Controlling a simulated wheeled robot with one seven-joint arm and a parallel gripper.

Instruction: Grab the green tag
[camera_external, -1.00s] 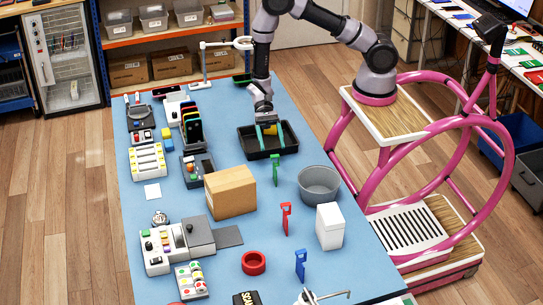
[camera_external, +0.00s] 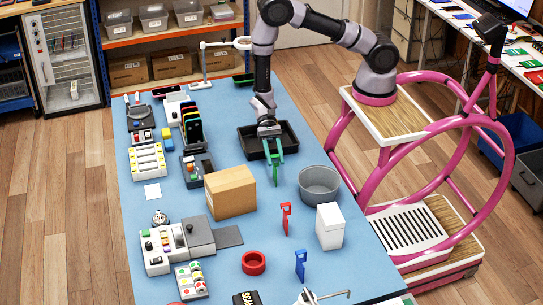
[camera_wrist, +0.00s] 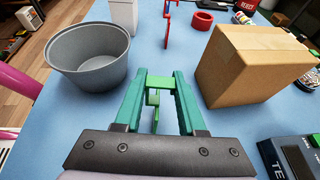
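The green tag (camera_external: 275,176) stands upright on the blue table, just in front of the black tray. My gripper (camera_external: 274,155) is low over it, with its teal fingers on either side of the tag's upper part. In the wrist view the tag (camera_wrist: 154,98) shows between the two fingers (camera_wrist: 161,80), its top bar near the fingertips. The fingers look spread apart; whether they touch the tag is not clear.
The grey bowl (camera_external: 319,184) is right of the tag and the cardboard box (camera_external: 231,192) left of it. The black tray (camera_external: 288,135) lies behind. A red tag (camera_external: 286,218), blue tag (camera_external: 300,265) and white container (camera_external: 330,226) stand nearer the camera.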

